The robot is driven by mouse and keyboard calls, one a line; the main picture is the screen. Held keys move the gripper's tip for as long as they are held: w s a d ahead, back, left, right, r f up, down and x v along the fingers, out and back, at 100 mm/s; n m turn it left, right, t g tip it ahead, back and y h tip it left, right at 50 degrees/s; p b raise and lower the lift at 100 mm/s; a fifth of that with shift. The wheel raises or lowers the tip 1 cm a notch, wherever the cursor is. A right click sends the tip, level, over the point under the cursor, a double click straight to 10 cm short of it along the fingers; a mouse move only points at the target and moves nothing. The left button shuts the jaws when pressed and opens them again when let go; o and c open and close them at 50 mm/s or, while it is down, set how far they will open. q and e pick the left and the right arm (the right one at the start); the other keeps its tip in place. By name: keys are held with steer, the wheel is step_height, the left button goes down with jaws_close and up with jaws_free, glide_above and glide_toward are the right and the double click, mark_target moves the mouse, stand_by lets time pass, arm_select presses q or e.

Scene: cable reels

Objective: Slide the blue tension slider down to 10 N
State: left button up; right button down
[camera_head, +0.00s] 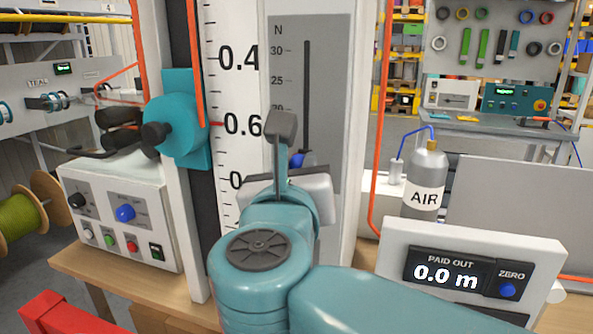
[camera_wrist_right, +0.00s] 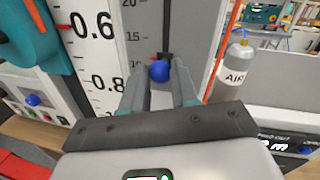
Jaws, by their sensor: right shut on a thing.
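The blue tension slider knob (camera_head: 297,159) shows partly behind my right gripper (camera_head: 284,130) in the head view. It sits on the grey N scale panel (camera_head: 336,60), whose dark vertical slot (camera_head: 307,90) runs above it. In the right wrist view the blue knob (camera_wrist_right: 159,71) lies between the two fingers of my right gripper (camera_wrist_right: 158,76), which is shut on it. The knob is below the 15 mark; the exact reading is hidden by the fingers. My left gripper is not in view.
A white ruler board (camera_head: 237,90) and a teal clamp (camera_head: 178,124) stand left of the panel. An orange cable (camera_head: 377,150) hangs to its right. An AIR bottle (camera_head: 424,180) and a Paid Out display box (camera_head: 470,262) stand farther right. A control box (camera_head: 120,215) is at left.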

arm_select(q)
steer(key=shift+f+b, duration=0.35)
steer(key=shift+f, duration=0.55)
arm_select(e)
steer(key=shift+f, duration=0.9)
steer(key=c, duration=1.2)
jaws_free()
steer(key=shift+f, duration=0.1)
steer(key=o, duration=0.3)
steer(key=shift+w, duration=0.2)
steer(key=shift+o, duration=0.2)
steer(key=shift+s, duration=0.15)
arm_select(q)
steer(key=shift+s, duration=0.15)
